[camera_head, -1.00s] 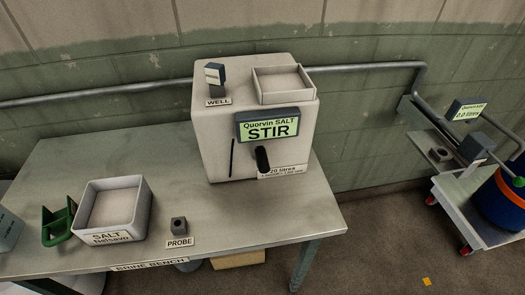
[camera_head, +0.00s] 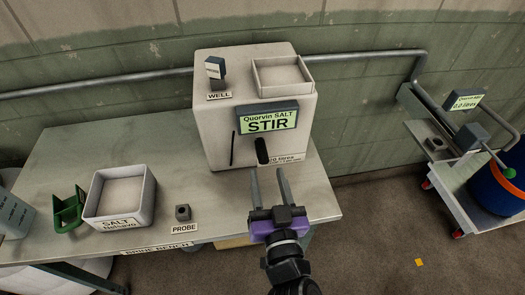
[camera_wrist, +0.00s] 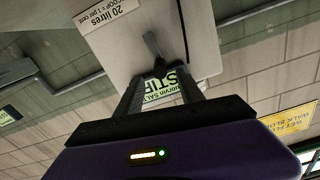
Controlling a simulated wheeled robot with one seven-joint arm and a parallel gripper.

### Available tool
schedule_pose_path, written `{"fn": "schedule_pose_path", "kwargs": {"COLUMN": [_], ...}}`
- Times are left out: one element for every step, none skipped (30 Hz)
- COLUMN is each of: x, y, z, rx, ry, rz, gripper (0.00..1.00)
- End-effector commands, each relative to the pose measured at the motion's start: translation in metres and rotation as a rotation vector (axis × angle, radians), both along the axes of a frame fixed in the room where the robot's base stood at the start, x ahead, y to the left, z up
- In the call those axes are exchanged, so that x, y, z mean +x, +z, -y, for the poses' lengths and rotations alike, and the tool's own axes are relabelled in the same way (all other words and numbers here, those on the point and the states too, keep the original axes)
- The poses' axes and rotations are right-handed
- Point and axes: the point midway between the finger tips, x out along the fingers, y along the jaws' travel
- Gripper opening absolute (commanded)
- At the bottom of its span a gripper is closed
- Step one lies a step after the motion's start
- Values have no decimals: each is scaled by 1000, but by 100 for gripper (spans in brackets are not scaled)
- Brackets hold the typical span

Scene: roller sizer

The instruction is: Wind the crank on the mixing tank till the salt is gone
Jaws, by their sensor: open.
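The mixing tank (camera_head: 220,125) is a pale box on the bench, with a green display (camera_head: 268,119) reading "Quorvin SALT STIR". The black crank handle (camera_head: 262,151) sticks out of its front below the display. My gripper (camera_head: 267,172) is open and empty in front of the tank, its two fingers pointing toward the handle from just below. In the wrist view the handle (camera_wrist: 152,45) appears beyond and between the fingers, apart from them as far as I can tell. The salt inside the tank is not visible.
A salt tray (camera_head: 146,207), a green scoop (camera_head: 69,212) and a probe block (camera_head: 183,212) sit on the bench (camera_head: 90,150) at left. An open white tray (camera_head: 300,88) tops the tank. A cart (camera_head: 450,195) with a blue-orange drum (camera_head: 495,190) stands right.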

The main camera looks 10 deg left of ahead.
Motion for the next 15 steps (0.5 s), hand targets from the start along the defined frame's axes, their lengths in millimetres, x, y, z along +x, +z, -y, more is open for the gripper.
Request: {"fn": "schedule_pose_path", "kwargs": {"x": [3,6,10,14,18,24,29,34,40,44,48,54,57,60,64], "y": [1,2,3,2,3,3,4,3,3,3,3,3,3,2,2], "z": [-1,-2,-3,-4,-5,-7,-8,-10,-11,-12,-14,-15,-16,-17,-18], "rx": [6,7,7,7,7,5,6,6,5,5,5,5,6,6,6], "ry": [0,1,1,1,1,1,1,1,0,1,1,1,1,1,1], "rz": [-1,0,0,0,1,1,2,2,1,1,1,1,0,0,0], "gripper": [45,45,45,45,45,45,45,45,45,45,45,45,45,45,45]}}
